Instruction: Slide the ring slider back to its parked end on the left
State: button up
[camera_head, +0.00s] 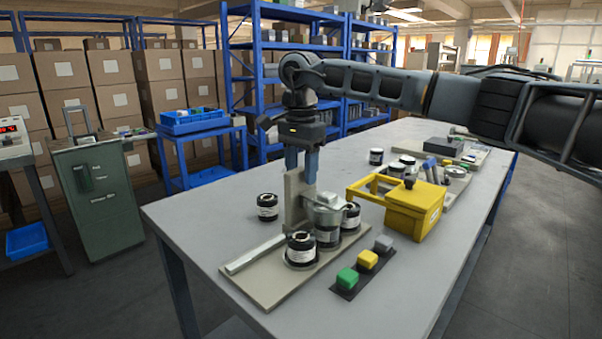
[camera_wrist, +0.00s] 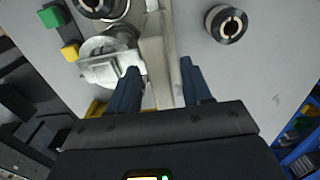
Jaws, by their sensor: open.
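A fixture with a beige base plate (camera_head: 268,285), a pale rail (camera_head: 257,253) and an upright beige plate (camera_head: 295,197) stands at the table's near side. A grey metal ring-shaped piece, apparently the ring slider (camera_head: 327,214), is beside the upright plate, around or over a roll. It also shows in the wrist view (camera_wrist: 108,62). My gripper (camera_head: 302,165) points down at the top of the upright plate. In the wrist view its fingers (camera_wrist: 160,68) are apart, with the pale upright part between them. The left finger overlaps the metal piece; contact is unclear.
Black-and-white rolls stand on the fixture (camera_head: 301,248) and behind it (camera_head: 267,206). A yellow box with a handle frame (camera_head: 415,208) is to the right. Green, yellow and grey buttons (camera_head: 367,260) are in front. The table's left part is clear.

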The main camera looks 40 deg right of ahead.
jog(key=shift+f, duration=0.4)
jog(key=shift+c, duration=0.3)
grip_shut()
jog(key=shift+a, duration=0.1)
